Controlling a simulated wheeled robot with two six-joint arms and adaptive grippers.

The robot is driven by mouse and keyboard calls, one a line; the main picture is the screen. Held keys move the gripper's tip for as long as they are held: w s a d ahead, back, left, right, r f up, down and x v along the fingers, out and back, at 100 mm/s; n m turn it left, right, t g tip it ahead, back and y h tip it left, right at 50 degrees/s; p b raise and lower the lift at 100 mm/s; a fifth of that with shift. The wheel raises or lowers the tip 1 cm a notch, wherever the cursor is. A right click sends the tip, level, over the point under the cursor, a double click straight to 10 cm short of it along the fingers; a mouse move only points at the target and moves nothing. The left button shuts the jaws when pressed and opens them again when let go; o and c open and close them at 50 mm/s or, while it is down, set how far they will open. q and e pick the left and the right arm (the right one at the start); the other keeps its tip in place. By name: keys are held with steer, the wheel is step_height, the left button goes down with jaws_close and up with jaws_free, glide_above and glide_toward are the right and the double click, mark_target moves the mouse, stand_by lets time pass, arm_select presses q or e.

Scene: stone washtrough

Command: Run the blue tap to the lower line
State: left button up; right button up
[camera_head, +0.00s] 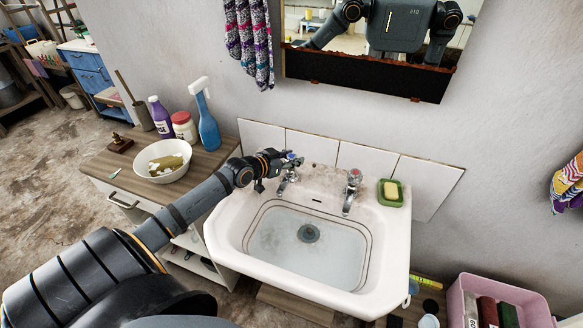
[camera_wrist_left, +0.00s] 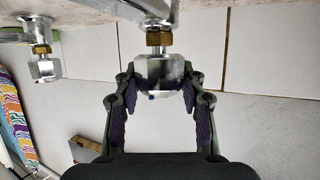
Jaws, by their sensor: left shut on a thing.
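The white washbasin (camera_head: 226,232) has two dark lines running around its inner wall, one above the other. Pale water (camera_head: 275,243) seems to lie in it over the dark drain (camera_head: 308,233); its edge looks close to the lower line. The blue tap (camera_head: 289,178) is the left chrome tap, with a blue mark on its handle. My left gripper (camera_head: 283,163) is shut on that handle. In the left wrist view the faceted handle (camera_wrist_left: 160,70) sits between both fingers. I cannot make out a stream from the spout. My right gripper is not in view.
The red-marked tap (camera_head: 353,190) stands to the right, and beyond it a green soap dish (camera_head: 390,194). On the left counter are a white bowl (camera_head: 152,174), a blue spray bottle (camera_head: 208,127) and other bottles. A pink crate (camera_head: 456,298) stands lower right.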

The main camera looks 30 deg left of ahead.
mark_target(291, 156)
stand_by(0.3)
arm_select(q)
steer(key=o, duration=1.2)
steer(key=shift+c, duration=0.2)
step_height(291, 156, up, 10)
steer(key=shift+r, duration=0.1)
